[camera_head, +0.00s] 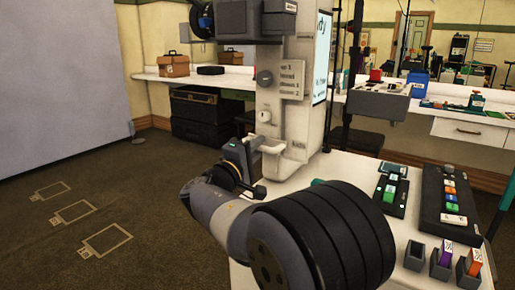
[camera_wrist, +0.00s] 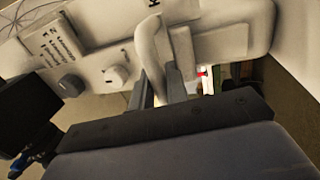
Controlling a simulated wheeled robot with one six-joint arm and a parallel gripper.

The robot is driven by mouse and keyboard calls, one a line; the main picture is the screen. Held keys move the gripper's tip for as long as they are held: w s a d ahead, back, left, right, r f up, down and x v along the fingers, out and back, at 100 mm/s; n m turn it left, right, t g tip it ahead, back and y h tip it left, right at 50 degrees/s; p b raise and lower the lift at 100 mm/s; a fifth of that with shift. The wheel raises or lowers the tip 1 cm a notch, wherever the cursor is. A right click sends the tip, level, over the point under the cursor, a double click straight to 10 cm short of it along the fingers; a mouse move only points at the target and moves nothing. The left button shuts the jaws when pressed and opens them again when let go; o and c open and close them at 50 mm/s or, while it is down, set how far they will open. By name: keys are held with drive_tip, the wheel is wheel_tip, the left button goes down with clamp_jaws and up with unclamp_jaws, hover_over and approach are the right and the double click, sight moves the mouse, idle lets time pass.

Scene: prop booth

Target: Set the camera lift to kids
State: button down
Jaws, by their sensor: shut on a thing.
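The camera lift is a white column (camera_head: 272,95) with a dark camera (camera_head: 236,20) at its top. A label plate (camera_head: 291,79) is on its face; its small lettering is not clearly legible. A round grey knob (camera_head: 264,77) and a smaller light fitting (camera_head: 264,117) sit beside and below the plate. A pale handle (camera_head: 270,147) sticks out low on the column. My gripper (camera_head: 252,153) is at this handle. In the wrist view the fingers of my gripper (camera_wrist: 160,90) are shut on the curved handle (camera_wrist: 150,45). The exact contact is partly hidden.
A white table (camera_head: 330,170) right of the column bears control panels (camera_head: 448,195) and small holders with coloured cards (camera_head: 443,257). Behind are a long bench (camera_head: 230,80) and black cases (camera_head: 198,113). The floor (camera_head: 90,190) to the left is open, with outlined marks.

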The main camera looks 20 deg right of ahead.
drive_tip(key=c, duration=1.6)
unclamp_jaws()
drive_tip(key=shift+f, duration=0.45)
drive_tip(key=shift+o, duration=0.6)
drive_tip(key=shift+r, duration=0.15)
drive_tip(key=shift+a, duration=0.1)
drive_tip(key=p+v, duration=0.1)
drive_tip(key=v, duration=0.9)
drive_tip(key=shift+s+a+p, duration=0.25)
drive_tip(key=shift+p, duration=0.15)
drive_tip(key=shift+d, duration=0.1)
drive_tip(key=x, duration=0.7)
drive_tip(key=b+x, duration=0.1)
drive_tip(key=x, duration=0.3)
drive_tip(key=shift+r, duration=0.35)
drive_tip(key=shift+r+p, duration=0.3)
drive_tip(key=shift+a, duration=0.2)
